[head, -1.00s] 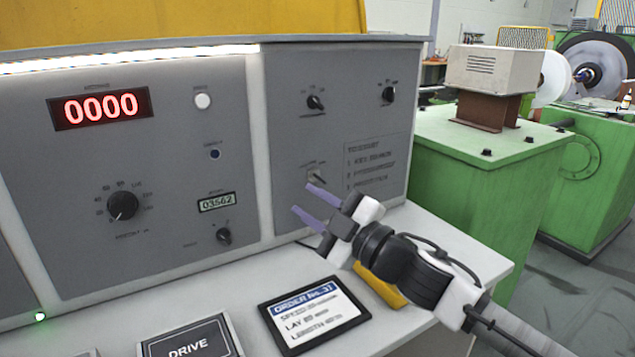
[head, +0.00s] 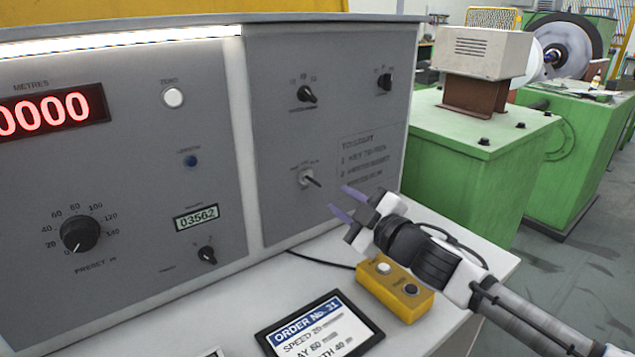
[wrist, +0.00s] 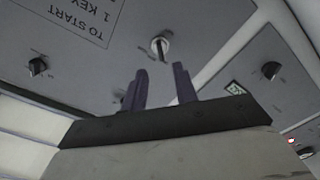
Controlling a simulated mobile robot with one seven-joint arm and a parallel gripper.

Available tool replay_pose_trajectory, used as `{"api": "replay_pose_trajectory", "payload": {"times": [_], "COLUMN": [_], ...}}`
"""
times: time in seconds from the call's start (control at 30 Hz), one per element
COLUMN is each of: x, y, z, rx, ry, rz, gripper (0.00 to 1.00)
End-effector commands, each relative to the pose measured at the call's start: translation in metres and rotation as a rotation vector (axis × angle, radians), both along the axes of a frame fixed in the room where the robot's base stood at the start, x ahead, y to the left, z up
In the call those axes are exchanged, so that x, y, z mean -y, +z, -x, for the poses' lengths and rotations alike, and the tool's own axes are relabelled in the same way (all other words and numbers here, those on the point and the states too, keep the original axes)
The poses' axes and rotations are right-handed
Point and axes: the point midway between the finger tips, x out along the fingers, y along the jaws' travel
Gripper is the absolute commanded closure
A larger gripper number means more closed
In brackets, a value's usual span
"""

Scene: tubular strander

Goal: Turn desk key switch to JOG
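The key switch (head: 307,179) is on the lower part of the right grey panel, with a thin key sticking out. In the wrist view the key switch (wrist: 160,46) shows as a round pale collar with a narrow key, beyond the fingertips. Its position marks are too blurred to read. My gripper (head: 341,201) is open and empty, to the right of the key and slightly lower, apart from it. In the wrist view the two purple fingers of my gripper (wrist: 160,70) stand apart, with the key just past the gap between them.
Black knobs (head: 306,94) and (head: 385,81) sit above the key switch. A yellow button box (head: 395,291) and an order tablet (head: 320,326) lie on the desk below my arm. A green machine cabinet (head: 470,165) stands to the right.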

Motion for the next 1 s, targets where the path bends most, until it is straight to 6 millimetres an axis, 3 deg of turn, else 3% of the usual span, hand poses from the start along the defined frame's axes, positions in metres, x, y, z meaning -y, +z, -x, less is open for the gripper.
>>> {"api": "replay_pose_trajectory", "payload": {"times": [0.2, 0.43, 0.87, 1.0], "x": [-0.027, -0.046, -0.052, -0.052], "y": [0.002, 0.001, 0.000, 0.000], "z": [-0.035, -0.062, -0.071, -0.071], "rx": [-0.001, 0.001, 0.001, 0.001], "ry": [0.004, 0.001, 0.000, 0.000], "rz": [-0.003, -0.001, 0.001, 0.001], "gripper": [0.71, 0.71, 0.71, 0.85]}}
